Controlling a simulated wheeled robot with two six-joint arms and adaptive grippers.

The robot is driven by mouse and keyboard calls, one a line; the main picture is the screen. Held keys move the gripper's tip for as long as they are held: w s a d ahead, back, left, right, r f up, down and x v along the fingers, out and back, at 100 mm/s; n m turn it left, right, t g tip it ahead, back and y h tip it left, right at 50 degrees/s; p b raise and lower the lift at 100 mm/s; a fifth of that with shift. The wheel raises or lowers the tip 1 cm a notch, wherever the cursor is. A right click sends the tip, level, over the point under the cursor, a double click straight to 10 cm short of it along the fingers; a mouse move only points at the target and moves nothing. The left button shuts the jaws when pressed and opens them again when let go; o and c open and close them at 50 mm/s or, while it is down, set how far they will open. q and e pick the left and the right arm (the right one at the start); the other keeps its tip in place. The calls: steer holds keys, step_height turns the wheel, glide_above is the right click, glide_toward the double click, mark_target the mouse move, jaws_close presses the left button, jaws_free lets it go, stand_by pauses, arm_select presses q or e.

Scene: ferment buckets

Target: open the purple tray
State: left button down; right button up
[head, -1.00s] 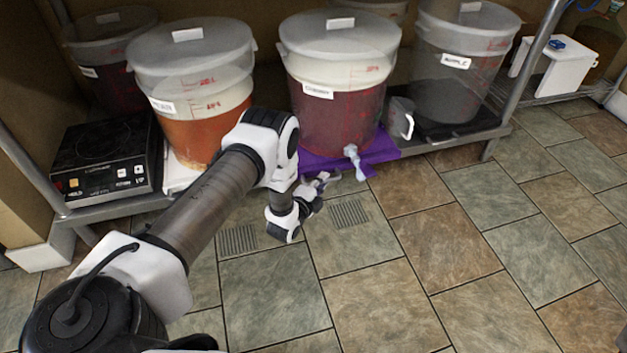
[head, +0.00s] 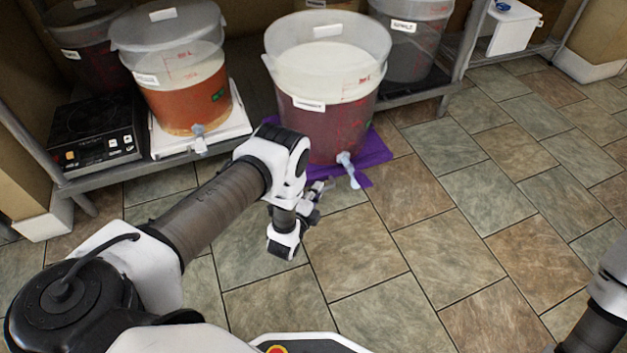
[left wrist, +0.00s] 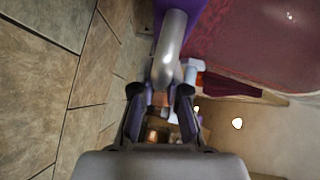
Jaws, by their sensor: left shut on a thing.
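The purple tray (head: 375,149) juts out past the front edge of the lower shelf with a large bucket of dark red liquid (head: 325,125) standing upright on it. The bucket's white spigot (head: 346,163) hangs over the tray's front. My left gripper (head: 318,192) is low at the tray's front, left of the spigot. In the left wrist view the gripper (left wrist: 160,92) is shut on a grey curved handle (left wrist: 172,45) that meets the purple tray (left wrist: 158,15). In the head view my arm hides part of the tray's left side. My right gripper is out of view.
A bucket of orange liquid (head: 185,95) stands on a white tray (head: 225,138) to the left, beside a black hot plate (head: 95,135). A grey bucket (head: 408,50) stands behind to the right. The tiled floor (head: 450,220) in front is clear.

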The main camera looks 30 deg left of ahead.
arm_select(q)
steer(key=shift+s+d, duration=0.35)
steer(key=c, duration=1.2)
jaws_free()
steer(key=s, duration=0.4)
steer(key=s+r, duration=0.1)
steer(key=s, duration=0.6)
steer(key=shift+s+d+r, duration=0.35)
steer(key=shift+s+d, duration=0.05)
